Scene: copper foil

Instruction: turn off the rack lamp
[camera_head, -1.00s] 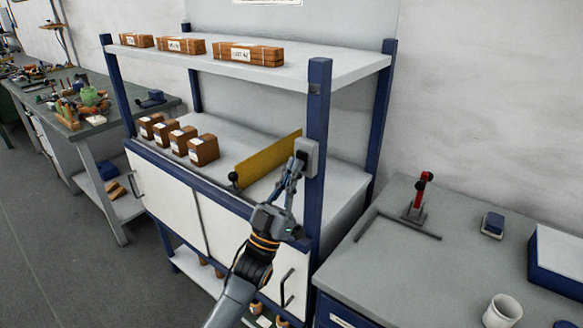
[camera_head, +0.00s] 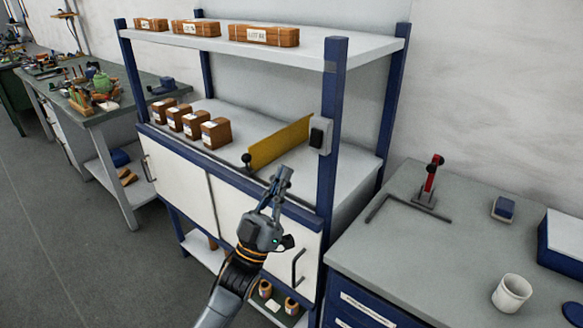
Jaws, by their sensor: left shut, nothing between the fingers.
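A grey switch box with a dark rocker (camera_head: 319,134) is fixed to the blue front right post of the rack (camera_head: 331,170). My left gripper (camera_head: 283,172) is shut and empty. It is in front of the rack's middle shelf edge, below and to the left of the switch, and apart from it. No lamp body shows clearly in view, so I cannot tell whether it is lit. My right gripper is not in view.
A yellow divider (camera_head: 278,142) with a black knob stands on the middle shelf, beside several brown boxes (camera_head: 216,133). Wrapped bundles (camera_head: 263,35) lie on the top shelf. A bench at right holds a red-handled tool (camera_head: 431,181) and a white mug (camera_head: 511,293).

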